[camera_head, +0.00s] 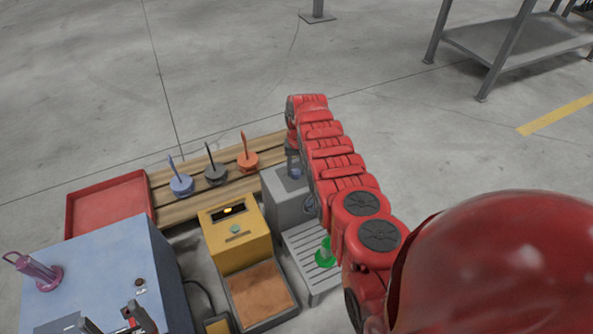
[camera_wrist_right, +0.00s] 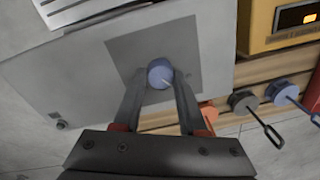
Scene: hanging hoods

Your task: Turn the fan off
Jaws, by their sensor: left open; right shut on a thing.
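A grey box (camera_head: 284,206) stands right of the yellow unit, with a small round blue knob (camera_head: 296,174) on its top. In the right wrist view the knob (camera_wrist_right: 160,73) sits on a darker square plate (camera_wrist_right: 180,47) of the grey box (camera_wrist_right: 95,85). My right gripper (camera_head: 293,168) reaches down to the knob and is shut on it, with one finger on each side. Part of a dark round fan-like part (camera_head: 310,206) shows on the box's side, half hidden by my right arm. My left gripper (camera_head: 122,326) is open at the bottom edge, partly cut off.
A yellow unit (camera_head: 228,249) with a lit display and a brown-surfaced tray (camera_head: 262,293) are left of the grey box. Blue, black and orange handled pieces stand on wooden slats (camera_head: 170,212). A green piece (camera_head: 325,252) is on a slatted rack (camera_head: 303,247). A blue cabinet (camera_head: 105,255) and red tray (camera_head: 108,202) are left.

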